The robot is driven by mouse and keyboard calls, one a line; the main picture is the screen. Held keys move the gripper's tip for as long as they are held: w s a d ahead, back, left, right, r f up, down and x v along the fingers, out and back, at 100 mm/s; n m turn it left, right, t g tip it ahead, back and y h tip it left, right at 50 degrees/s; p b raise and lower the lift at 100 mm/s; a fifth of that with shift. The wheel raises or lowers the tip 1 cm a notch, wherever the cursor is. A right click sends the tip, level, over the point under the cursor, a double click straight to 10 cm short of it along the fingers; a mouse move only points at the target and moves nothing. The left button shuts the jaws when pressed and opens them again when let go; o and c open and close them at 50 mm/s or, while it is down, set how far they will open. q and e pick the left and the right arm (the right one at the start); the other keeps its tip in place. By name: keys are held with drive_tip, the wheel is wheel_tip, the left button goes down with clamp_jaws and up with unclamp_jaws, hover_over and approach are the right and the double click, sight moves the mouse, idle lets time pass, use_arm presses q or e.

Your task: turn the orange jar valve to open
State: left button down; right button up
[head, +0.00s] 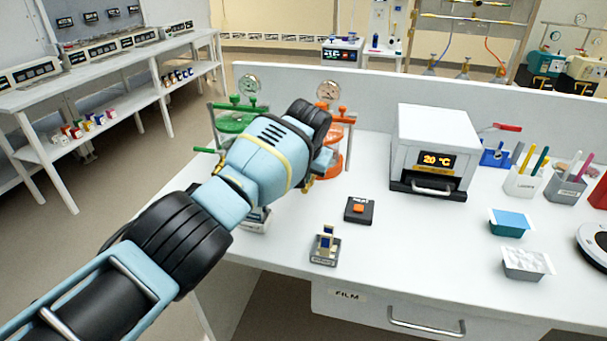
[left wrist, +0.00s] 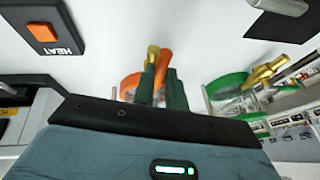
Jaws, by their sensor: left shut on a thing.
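The orange jar (head: 346,135) stands on the bench by the back panel, with a round gauge above it. My left arm covers much of it in the head view. In the left wrist view, the orange valve handle (left wrist: 164,60) rises between the dark green fingers of my left gripper (left wrist: 161,88). The gripper is shut on this handle. A brass valve part (left wrist: 152,54) shows beside it. My left fingertips are hidden in the head view. The handle's exact turn angle is hard to tell. My right gripper is in neither view.
A green jar (head: 236,122) with its lever (head: 204,150) stands left of the orange one. A black HEAT button box (head: 367,210), a small grey holder (head: 325,255) and a white oven (head: 435,135) reading 20 °C stand to the right.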

use_arm(q)
drive_tip(key=shift+d+r+n, duration=0.15)
drive_tip(key=shift+d+n, duration=0.15)
drive_tip(key=shift+n, duration=0.1)
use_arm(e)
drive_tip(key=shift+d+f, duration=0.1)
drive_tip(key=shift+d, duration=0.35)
use_arm(q)
drive_tip(key=c, duration=1.4)
unclamp_jaws()
drive_tip(key=shift+c, duration=0.2)
